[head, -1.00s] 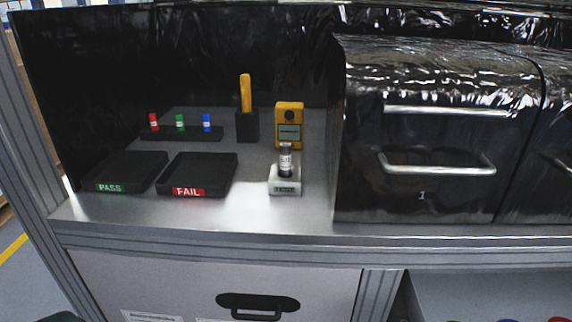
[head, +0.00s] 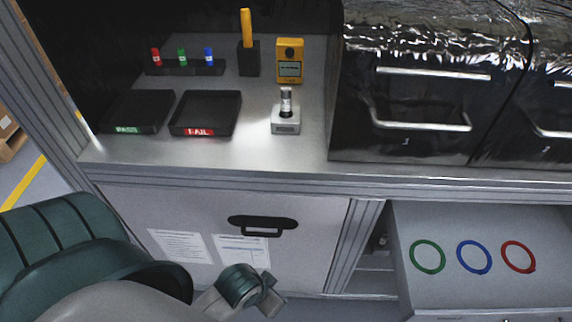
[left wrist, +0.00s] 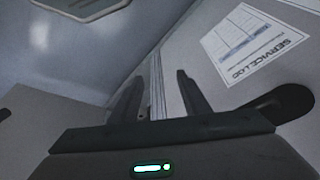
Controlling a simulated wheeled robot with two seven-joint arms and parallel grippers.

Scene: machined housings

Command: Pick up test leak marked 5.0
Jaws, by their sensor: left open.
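Three small cylinders, red (head: 155,57), green (head: 182,57) and blue (head: 209,56), stand upright in a black rack (head: 160,70) at the back left of the bench. They have pale labels too small to read, so I cannot tell which, if any, is marked 5.0. A silver-and-black cylinder (head: 286,99) stands on a small pale block (head: 286,127) at the front. My left gripper (left wrist: 160,85) is open and empty in the left wrist view, facing the cabinet front. My left arm is low, below the bench edge. My right gripper is not in view.
Black PASS (head: 150,108) and FAIL (head: 205,113) trays lie on the bench. A yellow handheld meter (head: 290,62) and a black holder (head: 249,60) with a yellow-handled item stand behind. A black drawer unit (head: 400,110) bounds the right. An open drawer with coloured rings (head: 474,257) is below right.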

